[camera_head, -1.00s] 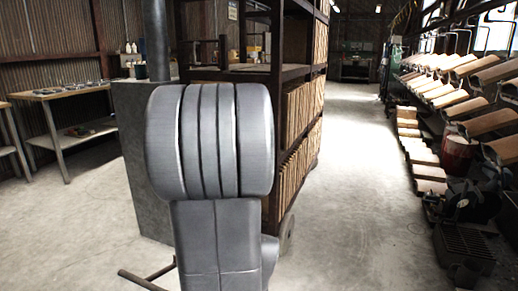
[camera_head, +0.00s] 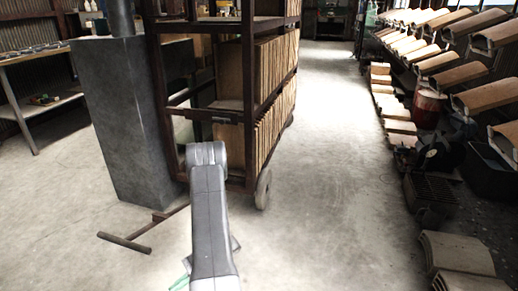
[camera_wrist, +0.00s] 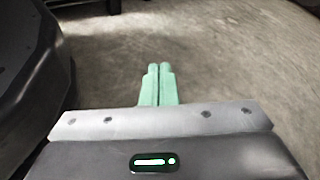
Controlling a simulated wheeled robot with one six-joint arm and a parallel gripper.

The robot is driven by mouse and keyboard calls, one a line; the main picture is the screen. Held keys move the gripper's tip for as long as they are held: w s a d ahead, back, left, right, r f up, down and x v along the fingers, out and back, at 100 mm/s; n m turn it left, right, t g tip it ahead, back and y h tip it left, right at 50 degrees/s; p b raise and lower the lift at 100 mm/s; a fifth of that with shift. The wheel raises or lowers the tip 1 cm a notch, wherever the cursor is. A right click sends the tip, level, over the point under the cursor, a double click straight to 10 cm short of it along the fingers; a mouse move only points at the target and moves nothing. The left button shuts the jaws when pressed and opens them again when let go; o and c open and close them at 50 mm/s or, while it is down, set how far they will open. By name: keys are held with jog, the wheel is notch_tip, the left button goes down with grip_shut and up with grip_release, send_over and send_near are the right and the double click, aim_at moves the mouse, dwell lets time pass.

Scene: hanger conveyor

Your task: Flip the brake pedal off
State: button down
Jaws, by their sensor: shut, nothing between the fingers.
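My gripper shows in the wrist view with its two green fingers (camera_wrist: 160,84) together and empty, above bare concrete floor. In the head view only a bit of green (camera_head: 181,283) shows beside my grey arm, at the bottom edge. The brown metal cart (camera_head: 161,85) stands ahead, with a wheel (camera_head: 264,189) at its near right corner. A rusty T-shaped bar (camera_head: 150,228) lies low at its near left, apart from my gripper. I cannot make out a brake pedal for certain; my arm covers part of the cart's lower front.
The cart carries rows of upright brown boards (camera_head: 262,95). A grey pillar-like box (camera_head: 121,125) stands at its left. A workbench (camera_head: 40,55) is farther left. Racks of curved tiles (camera_head: 467,70) line the right side. The floor aisle (camera_head: 330,150) between is clear.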

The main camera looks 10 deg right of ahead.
jog(key=a+f+m+t+y, duration=0.1)
jog(key=a+f+m+t, duration=0.1)
jog(key=f, duration=0.6)
jog(key=a+f+m+t+y+b, duration=0.1)
jog(key=f+m+t+y, duration=0.1)
jog(key=f, duration=0.6)
jog(key=s+a+f+m+t+y, duration=0.1)
jog(key=f+m, duration=0.3)
jog(key=f, duration=0.4)
jog(key=shift+s+a+f+t+y, duration=0.1)
jog(key=shift+a+f+t+y, duration=0.1)
jog(key=shift+a+t+y, duration=0.45)
jog(key=shift+a, duration=0.1)
